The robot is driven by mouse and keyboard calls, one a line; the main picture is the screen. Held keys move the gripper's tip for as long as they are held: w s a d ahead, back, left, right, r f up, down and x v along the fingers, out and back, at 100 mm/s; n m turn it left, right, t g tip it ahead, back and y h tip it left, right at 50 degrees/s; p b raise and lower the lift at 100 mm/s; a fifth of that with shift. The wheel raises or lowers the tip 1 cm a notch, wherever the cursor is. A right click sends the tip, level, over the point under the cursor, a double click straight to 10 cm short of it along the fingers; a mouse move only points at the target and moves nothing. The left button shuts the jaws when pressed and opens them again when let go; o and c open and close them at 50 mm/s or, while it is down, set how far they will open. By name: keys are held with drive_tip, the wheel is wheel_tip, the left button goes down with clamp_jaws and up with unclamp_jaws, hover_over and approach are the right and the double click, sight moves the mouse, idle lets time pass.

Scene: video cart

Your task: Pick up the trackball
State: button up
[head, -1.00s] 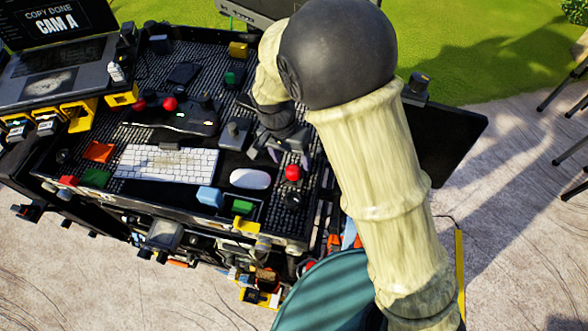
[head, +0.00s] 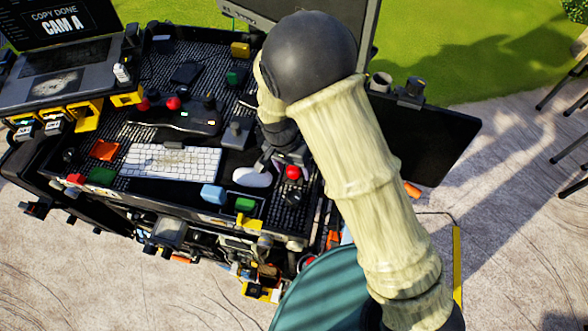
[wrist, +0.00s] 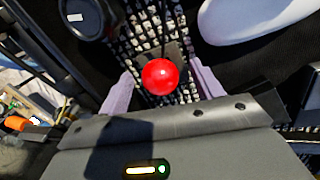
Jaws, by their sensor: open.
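The trackball (head: 293,172) shows as a glossy red ball near the front right of the cart's dark ribbed top. In the wrist view the red ball (wrist: 160,76) sits in the middle of the picture, with a dark grey part partly visible behind it. My gripper (wrist: 162,84) is open, with one pale finger to the left of the ball and one to the right. I see no clear contact between fingers and ball. In the head view my gripper (head: 284,156) is just behind and above the ball, partly hidden by my arm.
A white mouse (head: 252,177) lies close to the left of the trackball, and a white keyboard (head: 170,160) farther left. A round dark object (wrist: 88,18) is near the ball in the wrist view. A black control panel (head: 180,118) with red knobs stands behind the keyboard.

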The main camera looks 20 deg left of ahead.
sight(293, 167)
drive_tip(key=c, duration=1.1)
drive_tip(key=shift+o, duration=0.2)
drive_tip(key=shift+r, duration=0.15)
wheel_tip(293, 167, up, 10)
drive_tip(key=b, duration=0.2)
drive_tip(key=shift+b, duration=0.4)
